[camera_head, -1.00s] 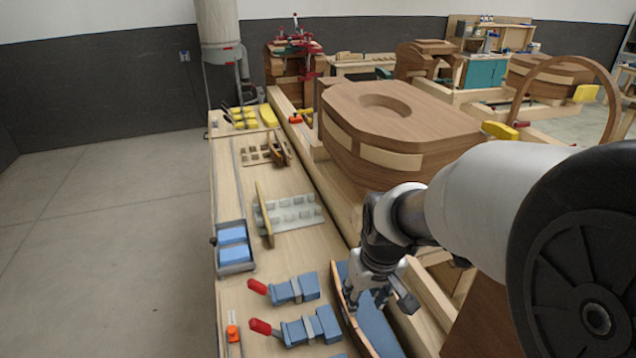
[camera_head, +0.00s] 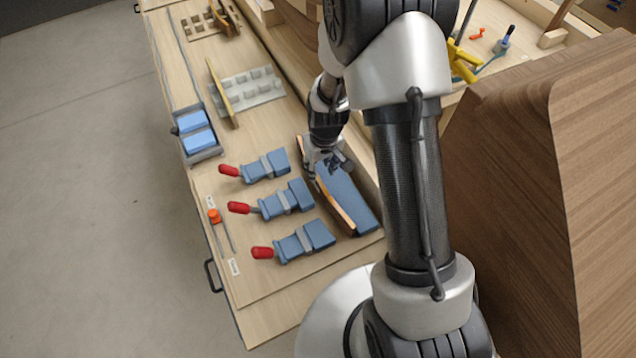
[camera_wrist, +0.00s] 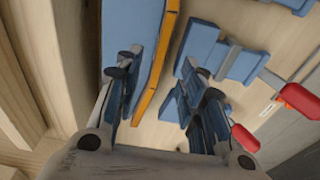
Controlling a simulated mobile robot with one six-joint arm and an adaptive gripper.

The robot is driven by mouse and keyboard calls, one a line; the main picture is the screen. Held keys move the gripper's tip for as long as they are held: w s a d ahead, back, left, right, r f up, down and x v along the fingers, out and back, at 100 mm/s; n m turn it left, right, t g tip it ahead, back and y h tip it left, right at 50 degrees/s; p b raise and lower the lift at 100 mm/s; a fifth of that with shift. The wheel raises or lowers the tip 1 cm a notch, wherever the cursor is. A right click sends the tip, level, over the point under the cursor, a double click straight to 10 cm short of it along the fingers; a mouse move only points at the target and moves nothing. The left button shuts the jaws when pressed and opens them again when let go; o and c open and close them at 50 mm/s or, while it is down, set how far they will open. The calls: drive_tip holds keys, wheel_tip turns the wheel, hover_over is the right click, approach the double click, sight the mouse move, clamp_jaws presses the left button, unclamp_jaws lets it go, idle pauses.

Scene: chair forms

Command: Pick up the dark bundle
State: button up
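A long blue-faced piece with an orange-brown edge strip (camera_head: 352,205) lies on the bench beside the blue clamps. It also shows in the wrist view (camera_wrist: 131,25). I cannot tell for sure whether this is the dark bundle; nothing else is clearly one. My gripper (camera_head: 325,160) is low over its far end, pointing down. In the wrist view my gripper (camera_wrist: 163,78) is open, one finger over the blue face, the other beyond the orange edge toward the clamps. Nothing shows held between the fingers. Contact with the piece cannot be told.
Several blue clamps with red handles (camera_head: 285,200) lie close to the left. Farther along are a tray of blue blocks (camera_head: 207,149) and a grey notched block (camera_head: 252,90). A large wooden form (camera_head: 560,170) stands at the right. Floor at the left is clear.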

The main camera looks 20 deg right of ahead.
sight(318, 179)
drive_tip(key=f, duration=0.6)
drive_tip(key=shift+w+a+f, duration=0.1)
drive_tip(key=shift+w+f, duration=0.25)
drive_tip(key=shift+c, duration=0.4)
clamp_jaws()
